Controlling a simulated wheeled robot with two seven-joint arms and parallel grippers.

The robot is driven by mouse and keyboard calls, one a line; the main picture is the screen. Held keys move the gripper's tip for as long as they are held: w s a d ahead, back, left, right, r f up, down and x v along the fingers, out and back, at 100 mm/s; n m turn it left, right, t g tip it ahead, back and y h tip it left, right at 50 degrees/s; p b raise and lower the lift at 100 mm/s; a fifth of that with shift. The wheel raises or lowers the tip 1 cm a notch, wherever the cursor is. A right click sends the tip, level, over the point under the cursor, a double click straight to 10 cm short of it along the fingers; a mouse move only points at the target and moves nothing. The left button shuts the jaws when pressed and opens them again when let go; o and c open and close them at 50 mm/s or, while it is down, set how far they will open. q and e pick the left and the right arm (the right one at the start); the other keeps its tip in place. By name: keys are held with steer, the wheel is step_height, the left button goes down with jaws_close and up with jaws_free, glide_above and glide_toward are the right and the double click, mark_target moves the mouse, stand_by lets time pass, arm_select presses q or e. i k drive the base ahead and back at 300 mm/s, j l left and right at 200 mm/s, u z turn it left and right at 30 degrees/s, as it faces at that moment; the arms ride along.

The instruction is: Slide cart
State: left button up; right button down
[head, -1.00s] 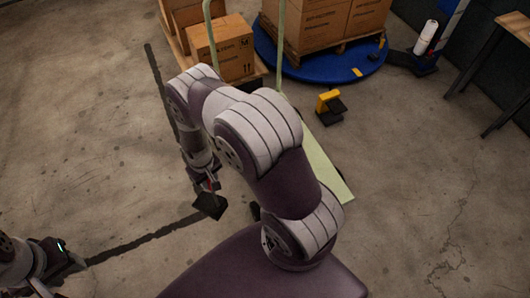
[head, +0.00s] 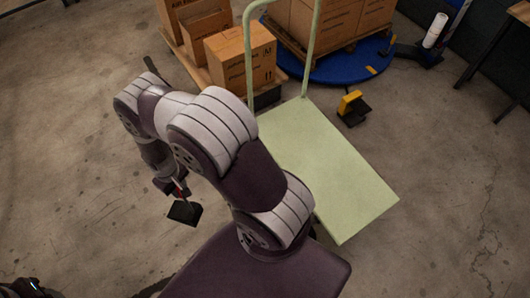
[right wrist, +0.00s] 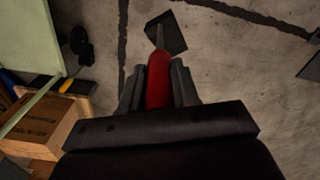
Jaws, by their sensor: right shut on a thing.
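The cart (head: 330,170) is a flat pale-green platform with a tall tube handle (head: 249,55) at its far end. It stands on the floor right of my right arm, which hides its near left part. Part of it shows at the upper left of the right wrist view (right wrist: 25,40), with a dark wheel beside it. My right gripper (right wrist: 156,88) is shut on a red-handled tool (right wrist: 160,75) with a dark flat square end, apart from the cart. In the head view the tool's end (head: 184,213) hangs over the floor. My left arm barely shows at the lower left; its jaws are unclear.
Cardboard boxes (head: 240,58) stand on a wooden pallet left of the cart's handle. More boxes stand on a blue round platform (head: 345,68) behind. A yellow and black device (head: 352,107) lies close to the cart's right side. The floor left and right is largely clear.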

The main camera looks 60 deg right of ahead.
mark_target(330, 194)
steer(key=i+z, duration=0.4)
steer(key=i+j+z, duration=0.1)
steer(key=i+z, duration=0.5)
steer(key=z, duration=0.25)
steer(key=i+z, duration=0.15)
steer(key=z, duration=0.25)
steer(key=i+z, duration=0.15)
steer(key=z, duration=0.25)
steer(key=i+z, duration=0.15)
steer(key=z, duration=0.25)
steer(key=i+l+z, duration=0.1)
steer(key=i+z, duration=0.45)
steer(key=z, duration=0.15)
